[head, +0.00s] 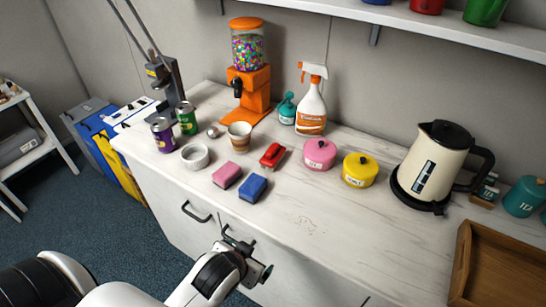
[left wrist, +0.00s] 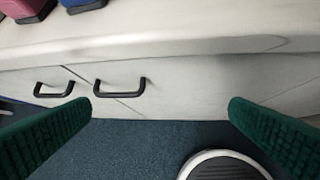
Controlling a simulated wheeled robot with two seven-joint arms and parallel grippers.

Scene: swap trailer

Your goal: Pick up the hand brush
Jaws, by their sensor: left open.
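No hand brush is plain to see in either view. A small red object with a dark part (head: 272,155) lies on the white counter (head: 330,205) behind the sponges; it is too small to tell whether it is a brush. My left gripper (head: 247,253) is in front of the counter's drawers, apart from everything on top. In the left wrist view its two green-padded fingers (left wrist: 160,112) are wide apart with nothing between them. My right gripper is in neither view.
Pink (head: 227,175) and blue (head: 252,188) sponges lie near the counter's front edge. Behind are a cup (head: 239,136), spray bottle (head: 311,108), pink pot (head: 320,154), yellow pot (head: 359,170) and kettle (head: 436,160). A wooden tray (head: 497,265) is at right.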

